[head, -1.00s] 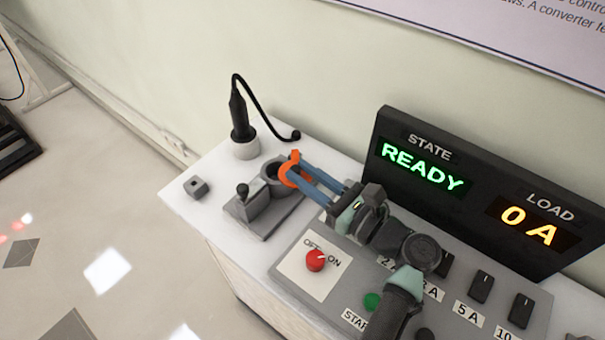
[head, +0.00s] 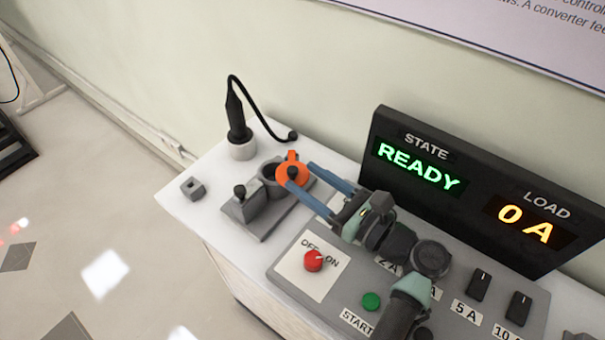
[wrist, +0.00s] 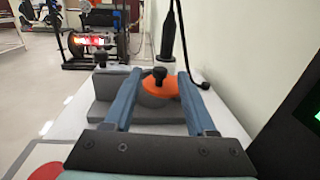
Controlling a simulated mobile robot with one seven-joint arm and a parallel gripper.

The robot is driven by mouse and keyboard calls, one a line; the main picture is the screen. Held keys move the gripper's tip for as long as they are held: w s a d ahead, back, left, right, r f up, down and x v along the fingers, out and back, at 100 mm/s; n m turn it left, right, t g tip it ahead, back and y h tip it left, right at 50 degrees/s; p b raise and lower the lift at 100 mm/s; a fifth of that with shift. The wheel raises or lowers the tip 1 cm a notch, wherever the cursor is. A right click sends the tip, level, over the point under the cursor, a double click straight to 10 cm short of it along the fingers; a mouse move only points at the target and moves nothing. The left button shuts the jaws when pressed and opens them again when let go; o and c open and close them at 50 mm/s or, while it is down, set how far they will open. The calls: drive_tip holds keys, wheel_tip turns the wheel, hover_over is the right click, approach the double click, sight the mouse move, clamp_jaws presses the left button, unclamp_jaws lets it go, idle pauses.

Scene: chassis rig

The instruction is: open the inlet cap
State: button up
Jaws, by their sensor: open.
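The inlet cap is an orange disc (head: 299,166) with a black knob, on the right side of the grey round inlet (head: 268,172) on the bench. The dark mouth of the inlet shows in the head view, with the cap tilted beside it. My gripper (head: 294,176) is open, its two blue fingers reaching to the cap from the right with the knob between their tips. In the wrist view the orange cap (wrist: 178,88) and knob lie between the spread fingers (wrist: 160,74). Whether a finger touches the cap I cannot tell.
A grey block with a black knob (head: 240,191) stands beside the inlet. Behind is a black plug with a cable (head: 238,125) in a white holder. A small grey block (head: 193,188) is at left. The red switch (head: 313,261) and dark display (head: 375,155) flank my arm.

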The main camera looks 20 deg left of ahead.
drive_tip(key=v, duration=1.1)
drive_tip(key=shift+s, duration=0.1)
